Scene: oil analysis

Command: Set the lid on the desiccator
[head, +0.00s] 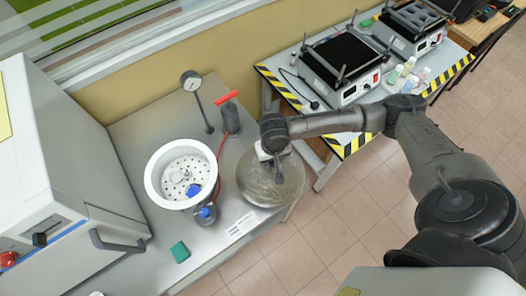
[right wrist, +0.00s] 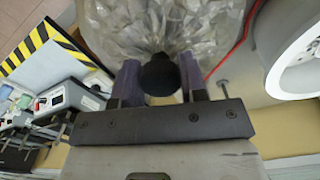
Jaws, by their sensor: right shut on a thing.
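The desiccator (head: 152,184) is an open white bowl with a perforated plate and a blue item inside. It stands on the grey bench, and part of its white rim shows in the right wrist view (right wrist: 288,60). The clear glass lid (head: 272,188) is right of the bowl, apart from it, over the bench's right edge. I cannot tell whether the lid touches the bench. My right gripper (head: 268,155) is above the lid. In the right wrist view its fingers (right wrist: 160,82) are shut on the lid's dark round knob (right wrist: 159,72). My left gripper is not in view.
A gauge on a stand (head: 191,82) and a dark cylinder with a red handle (head: 230,118) stand behind the bowl. A green block (head: 180,252) lies in front. A large white instrument (head: 50,170) stands left.

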